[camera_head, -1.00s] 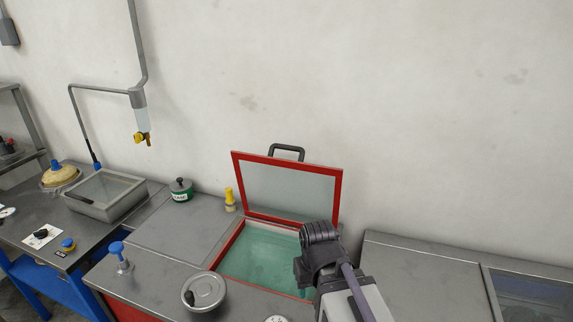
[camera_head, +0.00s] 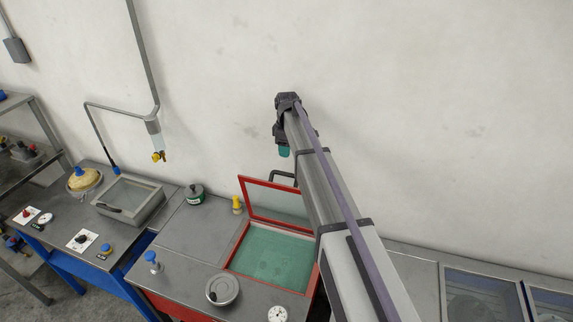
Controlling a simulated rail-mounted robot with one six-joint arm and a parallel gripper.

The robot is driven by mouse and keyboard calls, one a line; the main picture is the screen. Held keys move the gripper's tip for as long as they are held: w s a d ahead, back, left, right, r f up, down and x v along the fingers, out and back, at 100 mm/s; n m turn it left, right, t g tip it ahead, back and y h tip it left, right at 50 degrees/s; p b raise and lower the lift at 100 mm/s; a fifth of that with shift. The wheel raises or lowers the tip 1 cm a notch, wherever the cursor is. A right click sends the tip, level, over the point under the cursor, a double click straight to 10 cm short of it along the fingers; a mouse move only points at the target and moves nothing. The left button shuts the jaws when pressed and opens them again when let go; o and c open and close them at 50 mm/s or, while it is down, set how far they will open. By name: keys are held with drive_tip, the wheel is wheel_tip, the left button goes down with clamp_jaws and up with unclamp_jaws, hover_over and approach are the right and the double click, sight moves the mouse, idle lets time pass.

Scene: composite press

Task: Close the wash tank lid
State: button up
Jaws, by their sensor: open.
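The wash tank lid (camera_head: 272,201) is a grey panel in a red frame, standing raised at the back of the tank. Its dark handle (camera_head: 280,176) shows at the upper edge, partly hidden by my arm. The wash tank (camera_head: 270,258) is open, with green liquid inside a red rim. My gripper (camera_head: 284,152) is open and empty above the lid handle, in front of the wall in the picture. It appears apart from the lid, but its depth relative to the handle is hard to tell. My arm hides the lid's right side.
A yellow-topped bottle (camera_head: 237,205) and a green tin (camera_head: 195,194) stand left of the lid. A glass-topped box (camera_head: 130,200) sits farther left. The counter left of the tank is mostly clear.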

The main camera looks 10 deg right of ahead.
wheel_tip(320, 180, down, 11)
drive_tip(key=b, duration=1.1)
drive_tip(key=shift+s, duration=0.1)
drive_tip(key=shift+r, duration=0.1)
clamp_jaws()
